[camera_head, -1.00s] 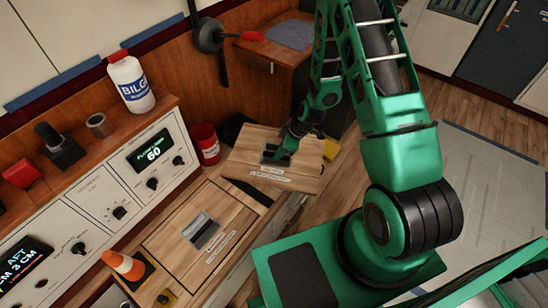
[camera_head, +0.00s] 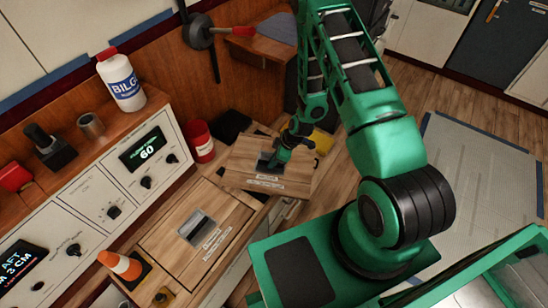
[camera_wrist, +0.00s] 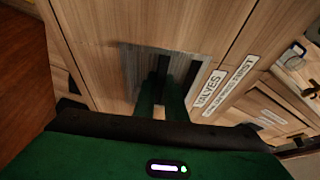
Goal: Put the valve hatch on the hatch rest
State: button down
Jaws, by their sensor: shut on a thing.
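The valve hatch (camera_head: 239,174) is a square wooden panel with a recessed grey pull and a white label. In the wrist view the hatch (camera_wrist: 95,35) fills much of the picture, and its label reads VALVES. My gripper (camera_head: 272,162) is shut on the hatch at its recessed pull. My fingers (camera_wrist: 160,90) reach into that recess in the wrist view. The hatch seems to be over the far part of the wooden counter; whether it touches anything beneath is hidden. I cannot tell for certain which thing is the hatch rest.
A second wooden hatch (camera_head: 168,241) with a grey pull lies in the nearer counter. An orange cone (camera_head: 121,265) stands beside it. A red can (camera_head: 200,141) and a black item (camera_head: 230,126) are near the held hatch. A white bottle (camera_head: 121,80) stands on the console shelf.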

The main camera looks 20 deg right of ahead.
jog(key=c, duration=1.8)
grip_release()
jog(key=v, duration=1.2)
jog(key=shift+d+r, duration=0.1)
